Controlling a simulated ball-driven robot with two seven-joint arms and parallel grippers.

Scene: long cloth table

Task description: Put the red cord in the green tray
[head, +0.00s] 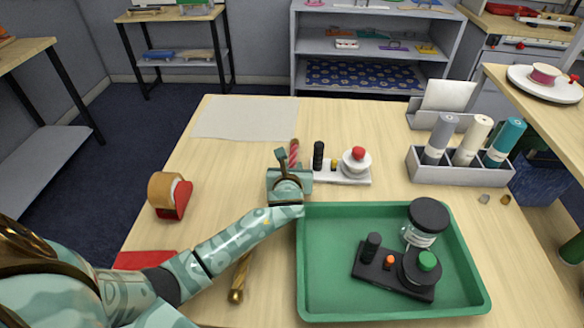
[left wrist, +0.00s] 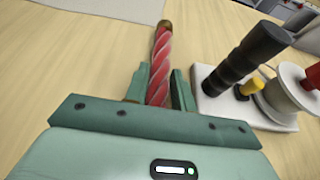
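The red cord (head: 294,149) is a twisted red-and-pink length with a brass-coloured end. It sticks out from my left gripper (head: 289,168), beyond the far left corner of the green tray (head: 345,302). In the left wrist view the cord (left wrist: 161,60) lies between the two fingers of my left gripper (left wrist: 160,92), which press against it on both sides. Its lower part is hidden by the gripper. I cannot tell whether it touches the table. My right gripper is not in view.
In the tray are a dark-lidded jar (head: 425,222) and a black device (head: 390,272) with knobs. A white device with a red knob (head: 357,161) stands just right of my left gripper. A tape dispenser (head: 170,195) is at left. A grey rack (head: 462,172) holds bottles.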

